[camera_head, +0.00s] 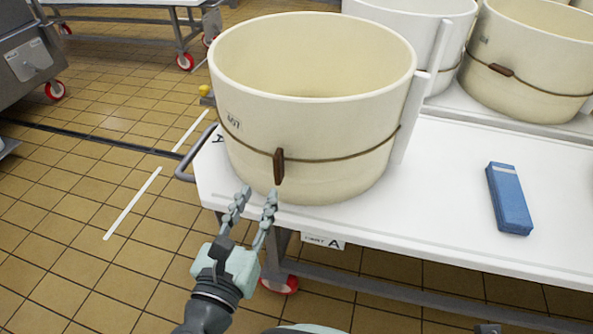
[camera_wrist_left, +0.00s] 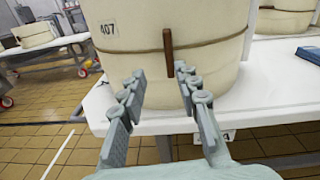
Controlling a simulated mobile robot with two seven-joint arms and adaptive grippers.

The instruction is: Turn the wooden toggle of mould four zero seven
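The cream mould marked 407 (camera_head: 310,120) stands upright at the left end of a white table, with a brown cord around its lower half. Its wooden toggle (camera_head: 279,166) hangs upright on the cord at the front. My left gripper (camera_head: 254,192) is open and empty, just below and in front of the toggle, apart from it. In the left wrist view the toggle (camera_wrist_left: 168,52) shows beyond and above the fingertips, nearer the right finger, and the mould (camera_wrist_left: 130,30) fills the top. My right gripper is not in view.
The white table (camera_head: 430,200) carries a blue block (camera_head: 509,198) at the right. Another corded mould (camera_head: 530,60) and a white one (camera_head: 415,30) stand behind. A grey handle (camera_head: 187,165) sticks out at the table's left end. Tiled floor lies open to the left.

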